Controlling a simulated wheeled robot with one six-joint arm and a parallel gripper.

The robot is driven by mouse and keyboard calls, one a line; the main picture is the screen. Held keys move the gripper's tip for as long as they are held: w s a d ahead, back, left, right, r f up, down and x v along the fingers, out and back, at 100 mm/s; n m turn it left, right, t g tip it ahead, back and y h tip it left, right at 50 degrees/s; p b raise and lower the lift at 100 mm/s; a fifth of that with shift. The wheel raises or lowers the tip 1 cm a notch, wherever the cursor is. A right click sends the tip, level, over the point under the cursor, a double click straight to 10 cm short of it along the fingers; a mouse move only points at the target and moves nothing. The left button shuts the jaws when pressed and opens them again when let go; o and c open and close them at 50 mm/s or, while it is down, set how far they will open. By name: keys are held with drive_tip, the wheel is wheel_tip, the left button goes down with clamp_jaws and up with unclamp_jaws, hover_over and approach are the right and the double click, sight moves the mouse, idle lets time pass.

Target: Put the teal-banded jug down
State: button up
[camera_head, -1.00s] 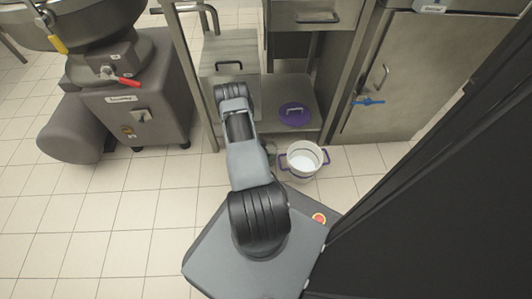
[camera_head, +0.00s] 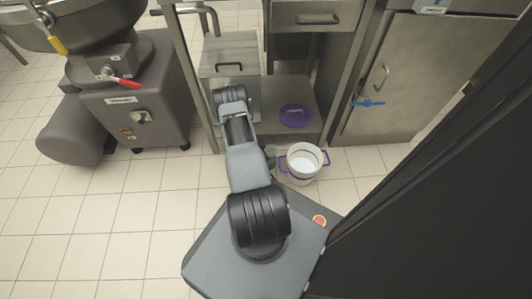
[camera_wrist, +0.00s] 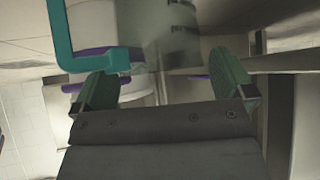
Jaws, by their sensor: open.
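The teal-banded jug (camera_wrist: 175,32) shows in the wrist view as a pale, see-through body with dark marks, with a teal handle (camera_wrist: 62,38) at the left. My gripper (camera_wrist: 160,74) is open, its green fingers wide apart, and the jug's body is just beyond and between the fingertips. I cannot tell whether a finger touches it. In the head view my arm mostly hides the jug and gripper, low beside the white pot.
A white pot (camera_head: 303,163) with purple handles stands on the tiled floor right of my arm. A purple lid (camera_head: 295,115) lies on the low shelf behind. A grey machine (camera_head: 135,110) stands at left; steel cabinets line the back.

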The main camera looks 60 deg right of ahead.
drive_tip(key=w+a+r+n+t+y+p, duration=0.15)
drive_tip(key=w+a+r+n+t, duration=0.35)
drive_tip(key=w+r, duration=0.55)
drive_tip(key=w+a+r+n+t+p, duration=0.1)
drive_tip(key=w+a+r+t+p, duration=0.2)
drive_tip(key=w+a+r, duration=0.6)
drive_tip(key=w+a+r+n+t+y, duration=0.2)
drive_tip(key=w+a+r, duration=0.1)
drive_tip(key=r, duration=0.3)
drive_tip(key=w+a+r+n+t+y, duration=0.1)
drive_tip(key=w+a+r+n, duration=0.2)
drive_tip(key=r, duration=0.4)
drive_tip(key=s+a+r+n+y, duration=0.2)
drive_tip(key=s+a+r+n, duration=0.1)
drive_tip(key=a+r, duration=0.35)
drive_tip(key=s+a+r+n+y, duration=0.25)
drive_tip(key=a+r+n, duration=0.2)
drive_tip(key=a, duration=0.25)
drive_tip(key=s+a+r+n+g, duration=0.1)
drive_tip(key=s+a+r+n, duration=0.1)
drive_tip(key=s, duration=0.6)
drive_tip(key=s+a+r+n+g+h, duration=0.1)
drive_tip(key=s+r+n, duration=0.3)
drive_tip(key=s, duration=0.5)
drive_tip(key=shift+a+r+g, duration=0.15)
drive_tip(key=shift+a+g, duration=0.45)
drive_tip(key=shift+g, duration=0.2)
